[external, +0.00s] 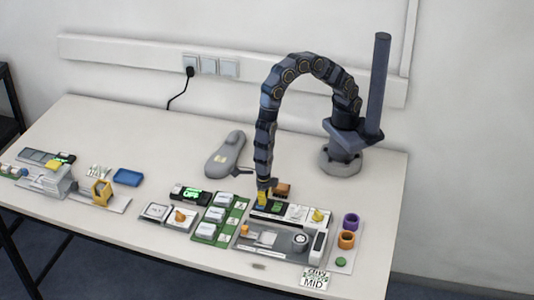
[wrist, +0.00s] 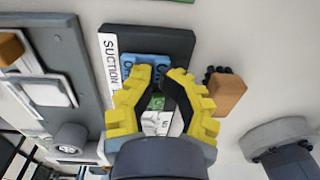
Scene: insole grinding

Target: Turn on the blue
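A green piece (wrist: 157,102) and a white patch show through the gap. In the external view my gripper (external: 263,196) is low over the left part of the dark panel (external: 284,217). I cannot tell whether the fingers touch the blue piece.
A brown block (wrist: 228,94) stands right of the fingers in the wrist view. In the external view, a green-lit "OFF" display (external: 192,195) and a green board with white modules (external: 241,207) lie to the left. A grey device (external: 225,157) lies behind. Purple and orange rings (external: 346,240) stand at right.

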